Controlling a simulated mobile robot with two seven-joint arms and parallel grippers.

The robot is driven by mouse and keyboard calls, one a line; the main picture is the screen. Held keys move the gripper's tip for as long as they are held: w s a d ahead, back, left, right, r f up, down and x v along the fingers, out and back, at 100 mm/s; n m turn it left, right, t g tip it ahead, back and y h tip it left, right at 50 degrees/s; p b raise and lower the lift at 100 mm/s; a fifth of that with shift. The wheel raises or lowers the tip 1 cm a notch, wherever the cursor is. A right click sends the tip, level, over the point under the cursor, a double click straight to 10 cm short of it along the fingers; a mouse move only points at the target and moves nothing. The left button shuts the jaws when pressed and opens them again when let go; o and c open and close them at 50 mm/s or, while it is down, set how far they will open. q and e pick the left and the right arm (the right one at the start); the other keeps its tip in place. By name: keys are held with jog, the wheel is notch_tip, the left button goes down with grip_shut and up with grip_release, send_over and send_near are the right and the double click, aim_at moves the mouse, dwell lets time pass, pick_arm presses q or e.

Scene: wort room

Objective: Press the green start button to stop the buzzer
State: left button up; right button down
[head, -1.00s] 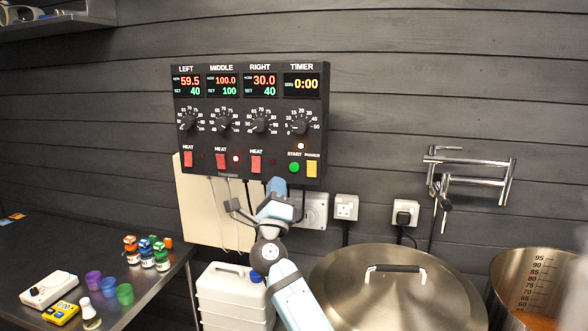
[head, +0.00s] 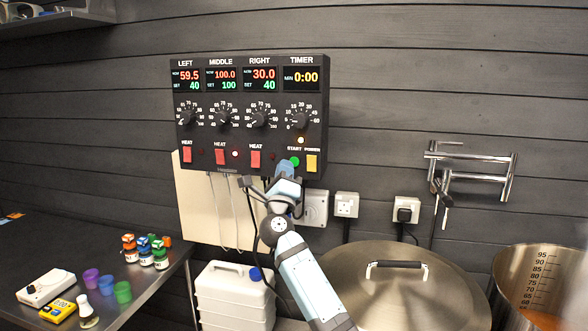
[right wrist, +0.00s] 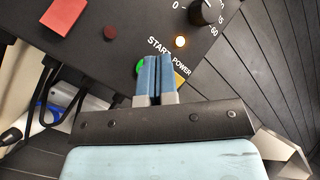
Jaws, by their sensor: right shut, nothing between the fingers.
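The green start button (head: 295,161) is at the lower right of the black control panel (head: 239,136), left of the yellow power switch (head: 311,163). The timer display (head: 301,78) reads 0:00, and a lamp (head: 300,140) glows above the button. My right gripper (head: 289,162) is shut and empty, its blue fingertips at the panel's lower edge by the button. In the right wrist view, the shut fingers (right wrist: 158,62) partly cover the green button (right wrist: 140,66), which shows at their left. I cannot tell whether they touch it. My left gripper is not in view.
Red heat switches (head: 220,157) sit left of the button. Cables hang below the panel. A lidded steel pot (head: 420,285) and a wall tap (head: 470,178) stand to the right, and a white container (head: 232,290) is below. A side table (head: 75,250) holds small bottles and cups.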

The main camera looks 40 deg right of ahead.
jog(key=shift+w+d, duration=0.85)
jog(key=shift+d, duration=0.15)
dwell(0.8)
jog(key=shift+d, duration=0.1)
dwell(0.5)
jog(key=shift+w+d, duration=0.25)
jog(key=shift+w+d+b, duration=0.25)
jog(key=shift+b, duration=0.1)
dwell(0.7)
jog(key=shift+s+a+p, duration=0.4)
jog(key=shift+s+a, duration=0.15)
jog(key=shift+a, duration=0.05)
dwell(0.4)
